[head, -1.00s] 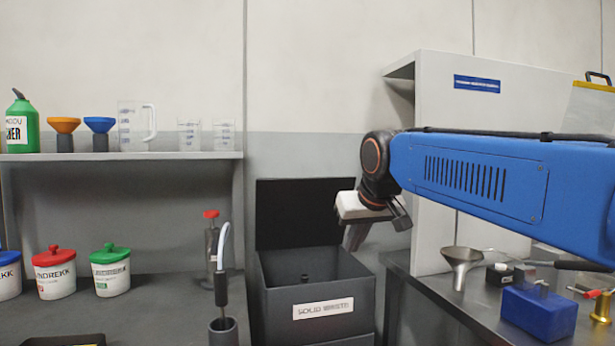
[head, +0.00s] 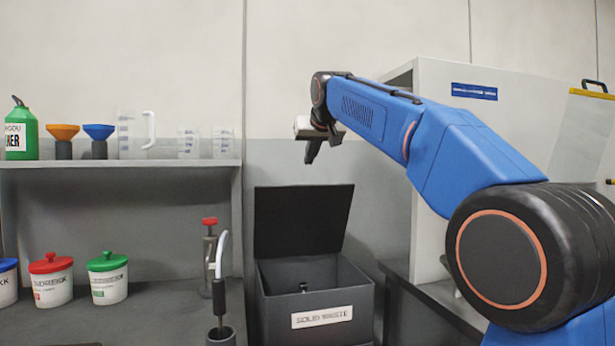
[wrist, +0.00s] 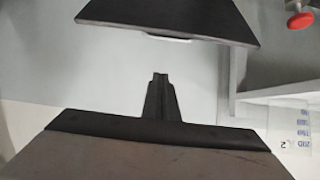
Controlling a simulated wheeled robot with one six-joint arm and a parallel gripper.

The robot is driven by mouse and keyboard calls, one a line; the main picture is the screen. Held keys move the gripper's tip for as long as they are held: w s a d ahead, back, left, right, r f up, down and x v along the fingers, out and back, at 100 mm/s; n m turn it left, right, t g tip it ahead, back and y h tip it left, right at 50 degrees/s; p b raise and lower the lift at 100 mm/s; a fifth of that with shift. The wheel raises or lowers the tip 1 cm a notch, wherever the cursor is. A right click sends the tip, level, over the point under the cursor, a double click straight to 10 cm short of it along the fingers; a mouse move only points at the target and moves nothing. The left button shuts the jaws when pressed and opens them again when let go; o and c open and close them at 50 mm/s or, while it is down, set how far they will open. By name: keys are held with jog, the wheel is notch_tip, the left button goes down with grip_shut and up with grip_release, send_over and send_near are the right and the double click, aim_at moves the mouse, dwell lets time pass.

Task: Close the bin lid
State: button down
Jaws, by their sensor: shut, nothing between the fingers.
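The dark grey bin (head: 318,313) with a "SOLID WASTE" label stands low in the middle of the head view. Its black lid (head: 300,222) is open and stands up at the back edge, leaning slightly back. A small dark thing shows inside the bin. My gripper (head: 311,152) is above the lid in the head view, pointing down, shut and empty, apart from the lid. In the wrist view my shut gripper (wrist: 160,78) points towards a dark panel (wrist: 165,18), seemingly the lid, with a gap between.
A shelf (head: 120,163) with a green bottle, funnels and beakers is at the left. Below it are lidded tubs (head: 108,280) and a red-topped dispenser (head: 209,258). A white cabinet (head: 430,150) stands at the right, behind my arm.

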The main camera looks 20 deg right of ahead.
jog(key=shift+w+f, duration=0.75)
jog(key=shift+f, duration=0.6)
jog(key=shift+w+f, duration=0.8)
jog(key=shift+f, duration=0.55)
jog(key=shift+w+f, duration=0.75)
jog(key=shift+f, duration=0.6)
jog(key=shift+s+f, duration=0.1)
